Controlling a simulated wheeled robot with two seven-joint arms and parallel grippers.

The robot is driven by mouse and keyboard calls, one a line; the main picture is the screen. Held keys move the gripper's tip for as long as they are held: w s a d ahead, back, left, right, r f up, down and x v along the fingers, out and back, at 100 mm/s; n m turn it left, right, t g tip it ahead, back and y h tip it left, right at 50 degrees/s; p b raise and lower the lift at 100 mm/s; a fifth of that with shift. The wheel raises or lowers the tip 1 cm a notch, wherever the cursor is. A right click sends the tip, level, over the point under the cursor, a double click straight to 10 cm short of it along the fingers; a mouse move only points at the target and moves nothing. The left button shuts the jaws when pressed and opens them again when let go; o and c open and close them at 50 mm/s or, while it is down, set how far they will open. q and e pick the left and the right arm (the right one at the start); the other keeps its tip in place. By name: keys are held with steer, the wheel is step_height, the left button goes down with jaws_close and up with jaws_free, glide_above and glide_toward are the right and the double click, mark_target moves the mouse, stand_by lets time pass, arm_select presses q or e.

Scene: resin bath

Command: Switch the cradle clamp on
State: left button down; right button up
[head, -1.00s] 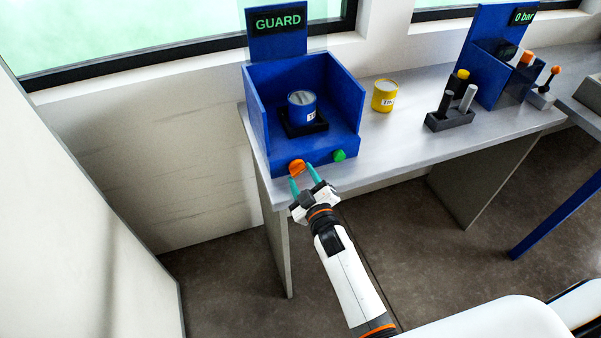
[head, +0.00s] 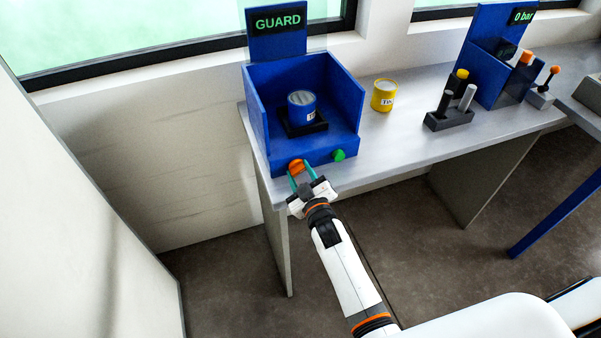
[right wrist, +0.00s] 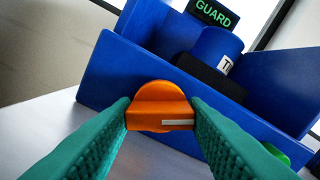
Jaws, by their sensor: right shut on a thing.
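The orange knob (head: 296,165) sits on the front face of the blue cradle box (head: 325,149), at its left. It also shows large in the right wrist view (right wrist: 158,108), with a white line on its handle that lies about level. My right gripper (head: 300,174) is shut on the orange knob, one green finger on each side. A blue tin (head: 301,104) stands upright on a black base (head: 297,129) inside the box. A screen above the box (head: 277,21) reads GUARD. My left gripper is not in view.
A green button (head: 338,155) is right of the knob on the same face. A yellow tin (head: 384,95) stands on the grey bench (head: 400,143). A dark holder (head: 450,120) and a second blue station (head: 488,40) reading 0 bar stand further right.

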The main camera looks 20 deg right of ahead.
steer(key=o, duration=0.7)
steer(key=s+b, duration=0.1)
steer(key=s, duration=1.1)
steer(key=shift+d, duration=0.2)
steer(key=shift+f, duration=0.1)
steer(key=s+f+m+g, duration=0.1)
steer(key=s+f+g, duration=0.3)
steer(key=f, duration=0.7)
steer(key=s+a+f+g, duration=0.1)
steer(key=s+f+g, duration=0.1)
steer(key=s+f, duration=0.6)
steer(key=s+f+m+g, duration=0.1)
steer(key=s+f+g, duration=0.2)
steer(key=f, duration=1)
steer(key=s+d+f+g, duration=0.2)
steer(key=s+f, duration=0.2)
steer(key=s, duration=0.4)
steer(key=s+d+f+m+g, duration=0.1)
steer(key=s+d+f+g, duration=0.1)
steer(key=s, duration=0.6)
steer(key=s+d+f+g, duration=0.2)
steer(key=s+f+g, duration=0.2)
steer(key=s+f, duration=0.2)
steer(key=shift+s+d+f+m+h, duration=0.3)
steer(key=shift+s+d+m, duration=0.1)
steer(key=shift+s, duration=0.65)
